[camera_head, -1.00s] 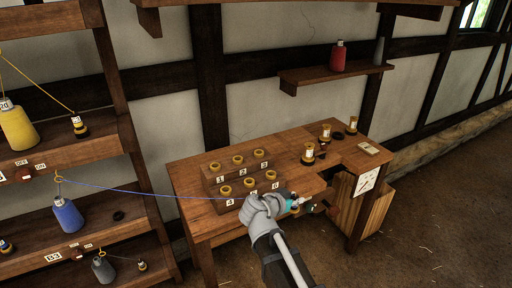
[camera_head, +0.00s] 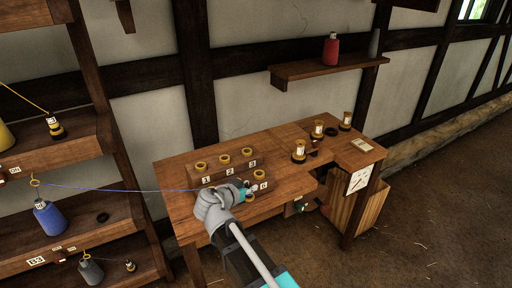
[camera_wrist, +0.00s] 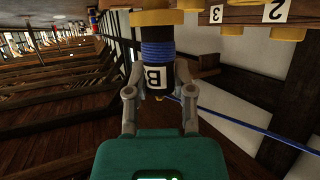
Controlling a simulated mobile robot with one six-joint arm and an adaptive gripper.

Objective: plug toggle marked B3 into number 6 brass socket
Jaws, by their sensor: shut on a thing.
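My gripper (camera_wrist: 160,97) is shut on the toggle (camera_wrist: 157,52), which is dark with blue thread wound round it and a white label. In the head view my gripper (camera_head: 243,190) is at the front of the stepped socket block, close to the number 6 brass socket (camera_head: 260,175), and hides the neighbouring front sockets. A blue thread (camera_head: 120,189) runs from the gripper left to a hook above the blue bobbin (camera_head: 49,218).
Behind are brass sockets 1 (camera_head: 201,166), 2 (camera_head: 225,160) and 3 (camera_head: 248,152). Three toggles (camera_head: 299,151) stand on the bench (camera_head: 180,172) to the right. A rack (camera_head: 115,130) stands left. A wall shelf (camera_head: 320,69) holds a red bobbin (camera_head: 332,50).

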